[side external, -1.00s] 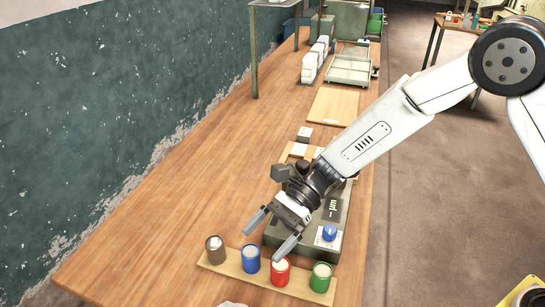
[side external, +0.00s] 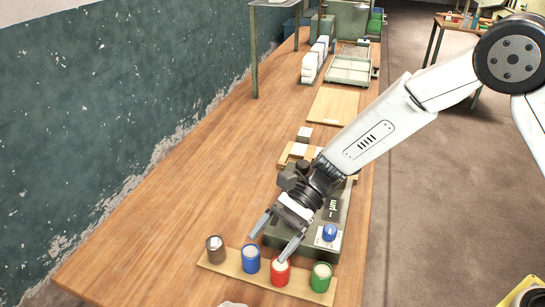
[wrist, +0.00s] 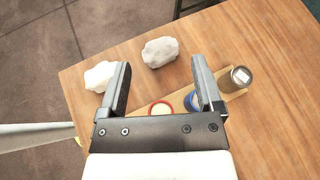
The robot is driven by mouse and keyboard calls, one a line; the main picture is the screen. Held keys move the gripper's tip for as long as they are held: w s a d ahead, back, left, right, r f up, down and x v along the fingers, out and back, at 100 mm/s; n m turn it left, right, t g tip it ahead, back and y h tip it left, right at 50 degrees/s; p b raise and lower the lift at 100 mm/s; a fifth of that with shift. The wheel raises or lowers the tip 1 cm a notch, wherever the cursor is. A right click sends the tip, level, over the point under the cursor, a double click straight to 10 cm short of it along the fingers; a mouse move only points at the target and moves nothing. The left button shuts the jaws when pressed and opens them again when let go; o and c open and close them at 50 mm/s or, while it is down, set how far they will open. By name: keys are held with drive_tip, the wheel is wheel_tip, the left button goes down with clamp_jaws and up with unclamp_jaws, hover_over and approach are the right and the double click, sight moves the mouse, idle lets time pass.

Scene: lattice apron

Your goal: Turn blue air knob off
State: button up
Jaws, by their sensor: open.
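The blue air knob (side external: 329,232) sits on a white plate at the front right of a grey-green box (side external: 338,212) on the wooden bench. My gripper (side external: 267,249) is open and empty, left of the knob and above the row of cups. Its fingers point down and toward the front. In the wrist view my gripper (wrist: 162,90) is open, with a red-rimmed cup showing between and below the fingers. The knob does not show in the wrist view. The arm hides part of the box.
A wooden strip (side external: 213,265) holds a brown cup (side external: 215,250), a blue cup (side external: 251,260), a red cup (side external: 279,271) and a green cup (side external: 321,278). Two white lumps, one at right (wrist: 159,52), lie near the bench edge. The bench left of the box is clear.

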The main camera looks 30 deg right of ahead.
drive_tip(key=n, duration=0.2)
drive_tip(key=n+t+h, duration=0.4)
drive_tip(key=n+h, duration=0.8)
drive_tip(key=n, duration=1.5)
hover_over(330, 228)
drive_tip(key=shift+s+a+f, duration=0.3)
drive_tip(key=shift+s+f, duration=0.05)
drive_tip(key=shift+f, duration=0.3)
drive_tip(key=shift+w+d+r+n, duration=0.2)
drive_tip(key=shift+w+d+n, duration=0.1)
drive_tip(key=shift+n, duration=0.5)
drive_tip(key=shift+f, duration=0.2)
drive_tip(key=shift+f, duration=3.75)
